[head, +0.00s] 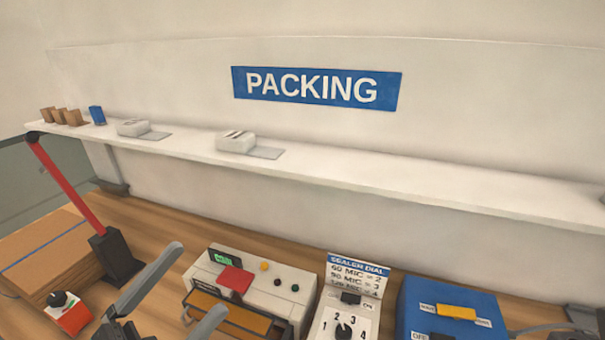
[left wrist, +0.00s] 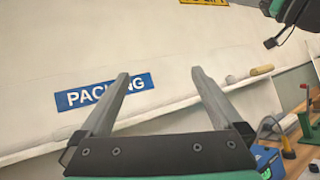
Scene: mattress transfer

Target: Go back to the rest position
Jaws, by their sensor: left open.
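My left gripper (head: 200,279) is open and empty at the lower left of the head view, its two grey fingers in front of the white machine with the red block. In the left wrist view its fingers (left wrist: 160,73) stand wide apart with only the wall and shelf behind them. Part of my right arm (left wrist: 296,14), dark and green, shows at the top right of the left wrist view. Its jaws are not clear there, and the head view does not show them.
A white shelf (head: 340,180) runs along the wall under a blue PACKING sign (head: 317,88). On the bench stand a white machine (head: 262,278), a dial box (head: 345,322), a blue box (head: 455,305), a red post (head: 68,185) and a red-and-white button box (head: 68,314).

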